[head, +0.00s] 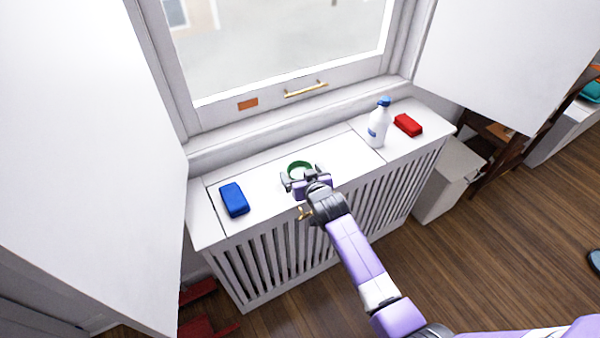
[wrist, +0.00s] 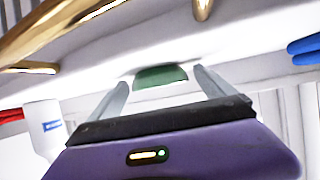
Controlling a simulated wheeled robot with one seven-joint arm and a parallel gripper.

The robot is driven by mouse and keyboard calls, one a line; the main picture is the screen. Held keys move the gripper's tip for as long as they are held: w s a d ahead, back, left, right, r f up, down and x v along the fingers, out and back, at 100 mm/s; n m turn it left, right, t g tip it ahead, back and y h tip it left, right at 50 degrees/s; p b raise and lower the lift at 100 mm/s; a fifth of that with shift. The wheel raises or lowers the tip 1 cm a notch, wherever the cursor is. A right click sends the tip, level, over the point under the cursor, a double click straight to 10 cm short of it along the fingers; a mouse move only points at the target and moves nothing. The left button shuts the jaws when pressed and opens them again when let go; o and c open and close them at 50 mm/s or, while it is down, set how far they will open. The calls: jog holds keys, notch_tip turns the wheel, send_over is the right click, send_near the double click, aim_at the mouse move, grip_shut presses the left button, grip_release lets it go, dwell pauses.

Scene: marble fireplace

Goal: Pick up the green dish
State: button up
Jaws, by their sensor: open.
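The green dish (head: 298,164) is a small round dish with a green rim on the white radiator cover under the window. In the head view its near side is partly hidden by my gripper (head: 302,178), which is at the dish's near edge. In the wrist view the dish (wrist: 162,76) shows as a green band between and beyond the two fingertips of my gripper (wrist: 160,84). The fingers are apart with nothing visible held between them. I cannot tell whether a finger touches the dish.
A blue block (head: 234,199) lies left of the dish. A white bottle with a blue cap (head: 378,128) and a red block (head: 408,125) stand to the right. The window with its gold handle (head: 306,89) rises behind. Bare cover top lies between the dish and the bottle.

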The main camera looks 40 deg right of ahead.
jog(key=c, duration=1.4)
jog(key=shift+r, duration=0.1)
jog(key=shift+c, duration=0.2)
